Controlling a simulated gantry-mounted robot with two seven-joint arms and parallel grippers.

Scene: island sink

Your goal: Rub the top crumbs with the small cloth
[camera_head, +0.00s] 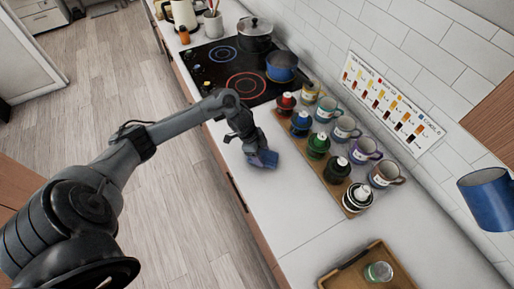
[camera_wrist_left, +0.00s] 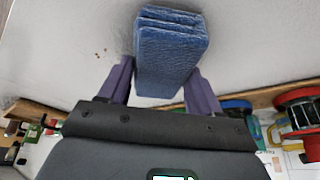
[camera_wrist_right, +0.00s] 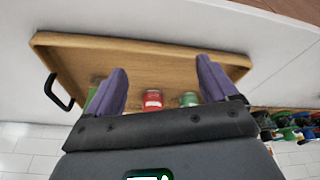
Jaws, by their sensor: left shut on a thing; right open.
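The small cloth (camera_wrist_left: 170,55) is a folded blue block. My left gripper (camera_wrist_left: 160,85) is shut on it, with a purple finger on each side. In the head view the cloth (camera_head: 265,159) is low over or on the white counter, near its front edge; I cannot tell whether it touches. My right gripper (camera_wrist_right: 158,85) is open and empty, by a wooden tray (camera_wrist_right: 130,45). It does not show in the head view.
A wooden rack (camera_head: 310,157) with several mugs and colored-lid jars stands right of the cloth. The stovetop (camera_head: 235,75) with a blue pot (camera_head: 281,66) is behind. The tray (camera_head: 345,278) is at the front. A blue mug (camera_head: 487,198) shows at the right edge.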

